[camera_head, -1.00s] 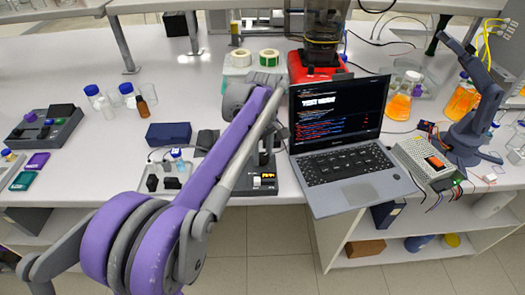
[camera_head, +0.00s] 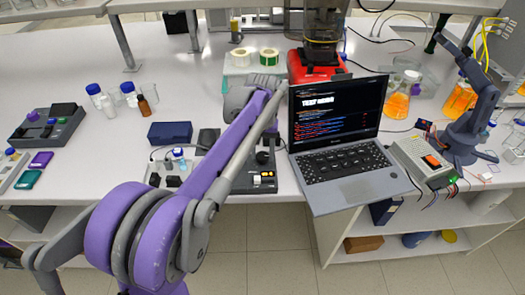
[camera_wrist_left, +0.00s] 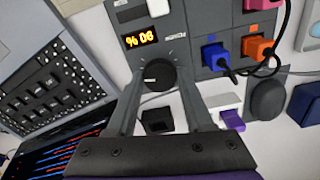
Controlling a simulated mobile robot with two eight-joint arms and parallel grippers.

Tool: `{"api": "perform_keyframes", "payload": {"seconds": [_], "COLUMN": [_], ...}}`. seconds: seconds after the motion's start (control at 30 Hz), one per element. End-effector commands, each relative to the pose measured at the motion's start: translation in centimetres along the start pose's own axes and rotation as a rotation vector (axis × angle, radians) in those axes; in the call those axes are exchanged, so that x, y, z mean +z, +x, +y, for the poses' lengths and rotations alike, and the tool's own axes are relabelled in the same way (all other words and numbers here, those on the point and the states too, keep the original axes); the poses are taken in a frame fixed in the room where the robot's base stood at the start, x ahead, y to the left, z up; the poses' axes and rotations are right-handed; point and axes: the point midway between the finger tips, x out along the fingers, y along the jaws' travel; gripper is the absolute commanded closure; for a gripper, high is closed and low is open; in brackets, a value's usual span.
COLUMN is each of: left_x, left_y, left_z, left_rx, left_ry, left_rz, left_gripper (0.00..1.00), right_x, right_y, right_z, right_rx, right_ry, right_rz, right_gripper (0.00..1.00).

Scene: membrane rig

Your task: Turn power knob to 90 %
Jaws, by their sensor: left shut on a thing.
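The power knob (camera_wrist_left: 158,76) is a round black dial with a pale mark on its face, on a dark grey unit (camera_wrist_left: 175,35). The unit's lit orange display (camera_wrist_left: 141,36) shows upside down in the left wrist view and appears to read 90 %. My left gripper (camera_wrist_left: 157,78) has a finger on each side of the knob and is shut on it. The unit's front (camera_head: 264,181) shows there beside the arm. My right gripper is not in view.
An open laptop (camera_head: 345,160) stands close to the right of the unit. Blue and orange plugs (camera_wrist_left: 214,55) with cables sit near the knob. A dark blue box (camera_head: 169,133) and small bottles (camera_head: 129,95) are to the left. A small dark desktop arm (camera_head: 470,120) stands at the right.

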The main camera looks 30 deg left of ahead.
Motion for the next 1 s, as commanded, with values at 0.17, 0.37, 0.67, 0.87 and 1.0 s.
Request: {"api": "perform_keyframes", "payload": {"seconds": [0.17, 0.37, 0.67, 0.87, 1.0], "left_x": [-0.04, -0.04, -0.04, -0.04, -0.03], "left_y": [-0.04, -0.03, -0.02, -0.02, -0.02], "left_z": [-0.01, -0.01, -0.01, -0.01, -0.01], "left_rx": [0.0, 0.0, 0.0, 0.0, 0.0], "left_ry": [0.083, 0.132, 0.147, 0.146, 0.146], "left_rz": [0.001, 0.001, 0.001, 0.001, 0.001], "left_gripper": [1.0, 1.0, 1.0, 0.47, 0.21], "right_x": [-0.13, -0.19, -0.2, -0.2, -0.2], "right_y": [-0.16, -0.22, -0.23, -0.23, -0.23], "right_z": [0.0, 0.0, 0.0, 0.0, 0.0], "right_rx": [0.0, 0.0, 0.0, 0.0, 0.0], "right_ry": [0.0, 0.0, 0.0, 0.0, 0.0], "right_rz": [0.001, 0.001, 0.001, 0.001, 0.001], "right_gripper": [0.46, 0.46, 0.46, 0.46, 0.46]}}
